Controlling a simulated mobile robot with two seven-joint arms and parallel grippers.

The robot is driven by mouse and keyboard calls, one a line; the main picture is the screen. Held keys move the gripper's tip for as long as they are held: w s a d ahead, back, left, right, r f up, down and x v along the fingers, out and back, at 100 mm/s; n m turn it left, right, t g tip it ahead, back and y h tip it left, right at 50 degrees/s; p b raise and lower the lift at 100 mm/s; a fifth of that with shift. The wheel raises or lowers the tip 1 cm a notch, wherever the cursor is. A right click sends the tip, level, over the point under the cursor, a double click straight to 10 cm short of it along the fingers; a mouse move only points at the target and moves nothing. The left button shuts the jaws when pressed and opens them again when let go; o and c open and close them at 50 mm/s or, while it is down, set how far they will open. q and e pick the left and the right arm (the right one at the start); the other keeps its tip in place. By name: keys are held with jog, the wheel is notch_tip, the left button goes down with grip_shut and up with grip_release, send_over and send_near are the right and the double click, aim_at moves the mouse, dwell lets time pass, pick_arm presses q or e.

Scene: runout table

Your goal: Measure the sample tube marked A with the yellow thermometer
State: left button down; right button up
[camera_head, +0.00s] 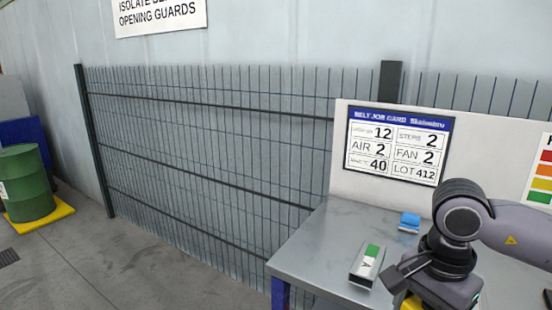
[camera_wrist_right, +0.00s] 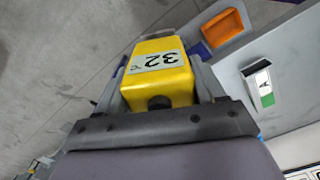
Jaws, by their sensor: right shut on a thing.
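The yellow thermometer (camera_wrist_right: 158,80) is in my right gripper (camera_wrist_right: 155,70), with a finger on each side of it. Its label face reads 32 °C. In the head view only a bit of its yellow body (camera_head: 410,302) shows, below my right gripper (camera_head: 398,280). The sample marked A (camera_head: 367,264) is a small grey holder with a white label and a green patch, lying on the table. It also shows in the wrist view (camera_wrist_right: 262,86), to the right of the thermometer and apart from it. My left gripper is not in view.
A blue object (camera_head: 409,222) lies on the grey table (camera_head: 310,240) behind the sample. A job card board (camera_head: 398,146) stands at the back. Wire fencing (camera_head: 220,150) runs behind. A green drum (camera_head: 26,182) stands far left.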

jog(key=n, duration=0.2)
jog(key=f+n, duration=0.1)
jog(key=n, duration=0.1)
jog(key=f+n, duration=0.1)
jog(key=n, duration=0.1)
jog(key=shift+w+a+f+p, duration=0.1)
jog(key=shift+w+p, duration=0.2)
jog(key=shift+p, duration=0.05)
notch_tip(320, 180, down, 2)
jog(key=n, duration=0.5)
jog(key=shift+w+a+f+n+p, duration=0.1)
jog(key=shift+w+n+p, duration=0.05)
jog(key=shift+n+p, duration=0.2)
